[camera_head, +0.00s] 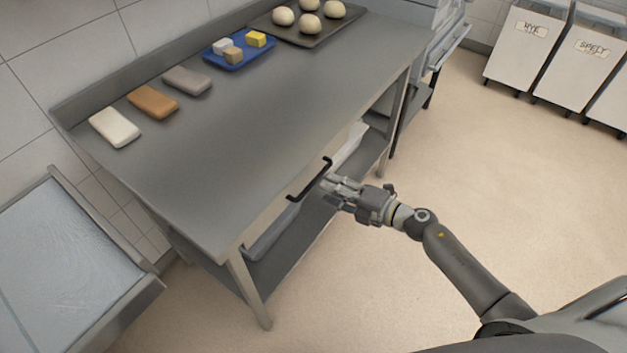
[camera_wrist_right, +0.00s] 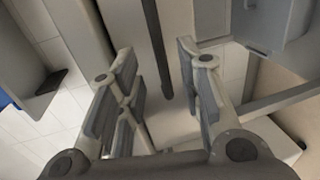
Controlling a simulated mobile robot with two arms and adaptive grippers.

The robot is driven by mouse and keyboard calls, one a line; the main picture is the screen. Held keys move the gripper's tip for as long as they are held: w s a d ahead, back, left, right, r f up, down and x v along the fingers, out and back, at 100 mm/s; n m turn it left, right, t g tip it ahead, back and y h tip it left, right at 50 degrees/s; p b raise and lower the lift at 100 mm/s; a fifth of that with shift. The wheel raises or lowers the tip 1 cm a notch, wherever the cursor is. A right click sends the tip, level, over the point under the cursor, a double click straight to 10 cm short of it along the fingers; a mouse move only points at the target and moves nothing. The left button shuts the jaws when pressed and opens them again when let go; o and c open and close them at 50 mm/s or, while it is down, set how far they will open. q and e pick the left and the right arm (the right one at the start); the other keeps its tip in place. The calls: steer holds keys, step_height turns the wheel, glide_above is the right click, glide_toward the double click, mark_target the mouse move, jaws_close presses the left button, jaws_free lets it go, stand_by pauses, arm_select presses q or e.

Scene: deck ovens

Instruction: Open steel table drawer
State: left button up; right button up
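The steel table (camera_head: 230,150) fills the middle of the head view. A black bar handle (camera_head: 308,180) sticks out at its front edge; the drawer front is mostly hidden under the tabletop, and I see no clear gap around it. My right gripper (camera_head: 331,183) is at the handle, coming from the right. In the right wrist view the gripper (camera_wrist_right: 157,66) is open, and the dark handle bar (camera_wrist_right: 154,40) lies between its two fingers, with space on both sides. I cannot tell whether either finger touches it. My left gripper is not in view.
On the tabletop are a blue tray (camera_head: 240,62) with small blocks, a dark tray (camera_head: 283,37) with dough balls, and white (camera_head: 114,127), orange (camera_head: 152,101) and grey (camera_head: 187,80) slabs. Labelled bins (camera_head: 527,48) stand at the back right. The floor (camera_head: 500,170) right of the table is clear.

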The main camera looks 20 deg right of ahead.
mark_target(314, 180)
steer(key=x, duration=0.6)
steer(key=shift+w+a, duration=0.2)
steer(key=shift+w, duration=0.05)
jaws_close()
